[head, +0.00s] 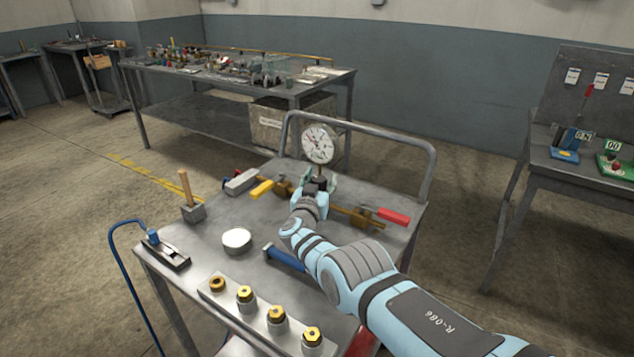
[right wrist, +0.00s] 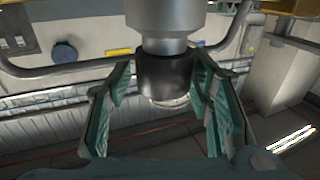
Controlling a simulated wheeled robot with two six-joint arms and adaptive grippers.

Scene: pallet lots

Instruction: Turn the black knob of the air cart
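The air cart is a grey metal cart (head: 215,262) with a tube rail at its back. A round white dial gauge (head: 318,143) stands upright over a brass pipe at the back of the cart. The black knob (head: 319,184) is below the gauge, partly covered by my right gripper (head: 313,190). In the right wrist view the black knob (right wrist: 165,80) sits at the end of a grey cylinder. My right gripper (right wrist: 161,100) has its teal-padded fingers on either side of the knob, apart, with a narrow gap at the left. My left gripper is not in view.
The brass pipe carries a yellow handle (head: 261,189) and a red handle (head: 393,216). A wooden-handled mallet (head: 193,212), a white disc (head: 237,240), a blue-handled item (head: 284,257) and a plate with several brass fittings (head: 278,320) occupy the cart. A blue hose (head: 124,275) hangs at left.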

